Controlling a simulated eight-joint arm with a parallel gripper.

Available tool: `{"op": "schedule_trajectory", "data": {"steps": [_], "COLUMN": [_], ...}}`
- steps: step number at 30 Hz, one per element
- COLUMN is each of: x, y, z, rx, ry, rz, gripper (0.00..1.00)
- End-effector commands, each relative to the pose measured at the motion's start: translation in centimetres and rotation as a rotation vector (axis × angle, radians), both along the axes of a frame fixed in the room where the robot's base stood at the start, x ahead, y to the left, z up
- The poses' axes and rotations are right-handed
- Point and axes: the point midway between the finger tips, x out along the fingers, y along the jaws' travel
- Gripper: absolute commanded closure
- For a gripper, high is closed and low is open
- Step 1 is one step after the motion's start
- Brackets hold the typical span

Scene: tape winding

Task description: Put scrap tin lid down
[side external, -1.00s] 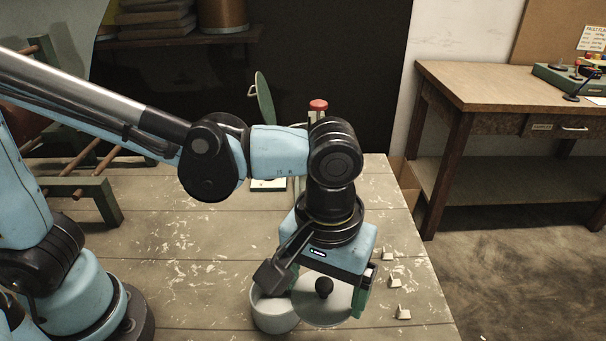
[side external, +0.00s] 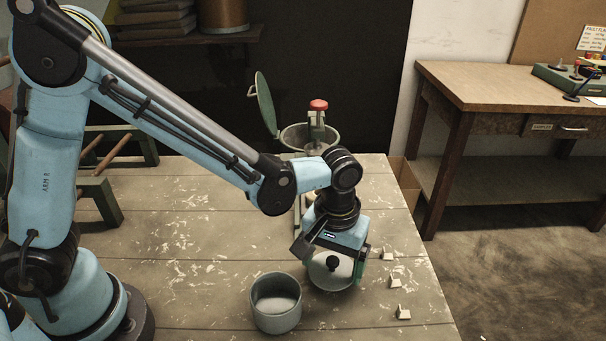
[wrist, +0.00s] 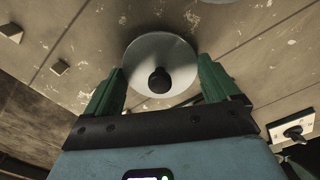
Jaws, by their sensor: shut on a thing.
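The scrap tin lid (side external: 327,280) is a pale grey disc with a black knob (side external: 333,263). My gripper (side external: 336,277) is shut on the lid, its green fingers at opposite edges. The lid is tilted, with its knob side towards the side camera. The wrist view also shows the lid (wrist: 178,55) between the green fingers (wrist: 160,78). Whether the lid touches the table is hard to tell. The grey scrap tin (side external: 276,318) stands open on the table, left of and nearer than the lid, with a pale inside.
Several small pale blocks (side external: 403,313) lie on the worn table (side external: 190,240) right of my gripper. A green-grey pot (side external: 293,137) with a raised green lid (side external: 264,104) and a red knob (side external: 318,104) stands behind. The table left of the tin is clear.

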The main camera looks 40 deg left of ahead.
Motion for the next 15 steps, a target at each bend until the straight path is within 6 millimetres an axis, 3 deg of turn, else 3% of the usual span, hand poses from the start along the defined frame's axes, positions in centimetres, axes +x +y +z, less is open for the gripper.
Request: {"op": "schedule_trajectory", "data": {"steps": [4, 15], "x": [0.00, -0.02], "y": [-0.04, -0.04], "z": [-1.30, -1.60], "rx": [0.000, 0.000], "ry": [-0.001, -0.001], "rz": [0.000, 0.001], "gripper": [0.40, 0.40]}}
